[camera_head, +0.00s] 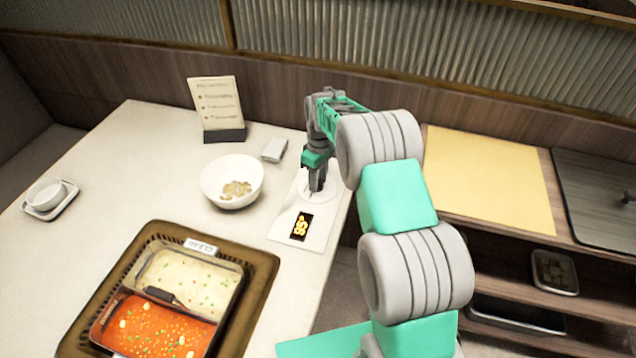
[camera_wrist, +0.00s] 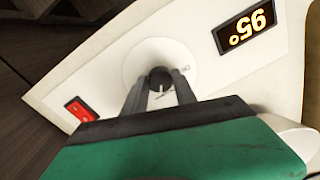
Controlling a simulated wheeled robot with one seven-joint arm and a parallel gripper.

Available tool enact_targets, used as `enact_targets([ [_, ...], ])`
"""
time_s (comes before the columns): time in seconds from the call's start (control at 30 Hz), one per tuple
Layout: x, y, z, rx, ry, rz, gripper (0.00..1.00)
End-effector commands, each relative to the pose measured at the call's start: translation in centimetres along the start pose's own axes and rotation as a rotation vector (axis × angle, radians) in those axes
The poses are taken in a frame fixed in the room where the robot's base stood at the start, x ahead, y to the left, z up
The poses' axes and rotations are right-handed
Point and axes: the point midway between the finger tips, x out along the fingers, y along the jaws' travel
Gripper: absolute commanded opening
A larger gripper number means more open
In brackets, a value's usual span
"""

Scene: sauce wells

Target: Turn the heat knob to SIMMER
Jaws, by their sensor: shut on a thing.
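The heat knob (camera_wrist: 160,77) is a dark round knob at the middle of a pale dial plate (camera_wrist: 140,55) on a white control panel (camera_head: 281,231). My gripper (camera_wrist: 160,90) reaches down over the dial and is shut on the knob, one finger on each side. In the head view my gripper (camera_head: 316,188) hides the knob. A display (camera_wrist: 246,25) on the panel reads 95° in yellow digits; it also shows in the head view (camera_head: 300,226). I cannot make out a SIMMER mark.
A red switch (camera_wrist: 80,109) is on the panel. A two-part pot, with red broth (camera_head: 165,326) and pale broth (camera_head: 190,278), stands at the table's front. A white bowl (camera_head: 222,172), a small grey box (camera_head: 274,150) and a menu stand (camera_head: 218,107) are left of my gripper.

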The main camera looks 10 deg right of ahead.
Motion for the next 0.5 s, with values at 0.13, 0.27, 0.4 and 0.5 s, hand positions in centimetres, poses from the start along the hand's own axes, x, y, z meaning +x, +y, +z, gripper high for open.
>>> enact_targets([
  [0.13, 0.03, 0.0, -0.06, -0.05, -0.002, 0.0, 0.0],
  [0.27, -0.02, -0.01, -0.05, -0.073, -0.004, 0.0, 0.0],
  [0.4, -0.06, -0.01, -0.05, -0.08, -0.004, 0.0, 0.0],
  [0.5, -0.07, -0.01, -0.04, -0.081, -0.004, 0.0, 0.0],
])
